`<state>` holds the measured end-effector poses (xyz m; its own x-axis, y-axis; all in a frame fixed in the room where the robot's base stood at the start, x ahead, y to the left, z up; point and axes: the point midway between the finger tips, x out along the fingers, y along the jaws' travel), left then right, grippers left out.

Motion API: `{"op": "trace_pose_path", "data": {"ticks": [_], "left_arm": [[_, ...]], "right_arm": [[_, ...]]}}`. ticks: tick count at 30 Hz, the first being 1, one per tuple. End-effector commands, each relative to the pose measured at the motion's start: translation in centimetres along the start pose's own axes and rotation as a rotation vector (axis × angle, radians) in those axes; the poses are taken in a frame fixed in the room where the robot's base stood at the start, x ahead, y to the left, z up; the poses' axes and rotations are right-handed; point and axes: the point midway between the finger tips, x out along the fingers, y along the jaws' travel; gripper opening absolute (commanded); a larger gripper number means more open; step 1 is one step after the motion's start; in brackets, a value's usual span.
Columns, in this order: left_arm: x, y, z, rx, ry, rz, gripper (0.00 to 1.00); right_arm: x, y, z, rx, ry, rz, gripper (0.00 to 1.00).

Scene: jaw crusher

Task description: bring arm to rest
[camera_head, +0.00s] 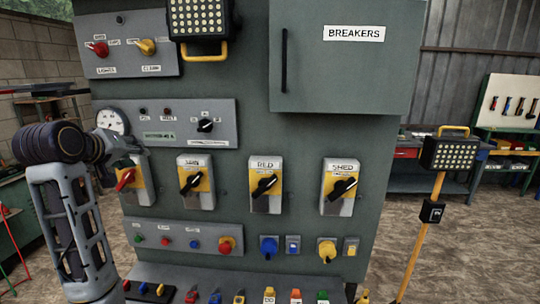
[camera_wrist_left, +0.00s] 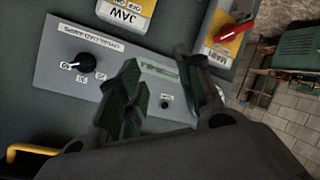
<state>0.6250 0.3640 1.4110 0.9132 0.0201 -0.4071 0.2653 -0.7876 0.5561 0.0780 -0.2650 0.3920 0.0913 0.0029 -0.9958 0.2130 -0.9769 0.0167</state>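My left arm comes in from the left in the head view, and its gripper (camera_head: 124,150) is in front of the left part of the grey-green control panel (camera_head: 255,110). In the left wrist view the two dark fingers of this gripper (camera_wrist_left: 160,88) stand apart with nothing between them. Behind them is a grey switch plate (camera_wrist_left: 115,75) with a black rotary knob (camera_wrist_left: 87,62) and a green display strip. I cannot tell whether the fingers touch the plate. My right gripper is in neither view.
A red-handled switch (camera_head: 125,180) sits close below the gripper, and a round gauge (camera_head: 113,120) is beside it. Several black-handled switches, such as the RED one (camera_head: 265,185), line the panel. A work lamp (camera_head: 450,153) stands at the right. Open floor lies right of the panel.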

Motion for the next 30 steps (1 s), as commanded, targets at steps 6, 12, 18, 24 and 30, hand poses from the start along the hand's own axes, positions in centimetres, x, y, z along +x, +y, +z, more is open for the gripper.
{"op": "trace_pose_path", "data": {"ticks": [6, 12, 18, 24, 30], "left_arm": [[2.2, -2.3, 4.9, 0.078, -0.058, -0.054, 0.36], [3.7, -4.4, 9.2, 0.149, -0.111, -0.096, 0.36], [4.8, -6.5, 13.7, 0.219, -0.17, -0.131, 0.36], [5.3, -8.7, 18.2, 0.287, -0.229, -0.161, 0.36], [5.4, -10.8, 22.7, 0.356, -0.294, -0.185, 0.36]], "right_arm": [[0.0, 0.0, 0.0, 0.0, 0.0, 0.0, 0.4], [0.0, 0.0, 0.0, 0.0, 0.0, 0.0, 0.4], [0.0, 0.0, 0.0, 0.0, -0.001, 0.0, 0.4], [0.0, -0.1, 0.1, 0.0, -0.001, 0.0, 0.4], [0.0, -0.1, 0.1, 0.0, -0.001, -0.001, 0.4]]}}
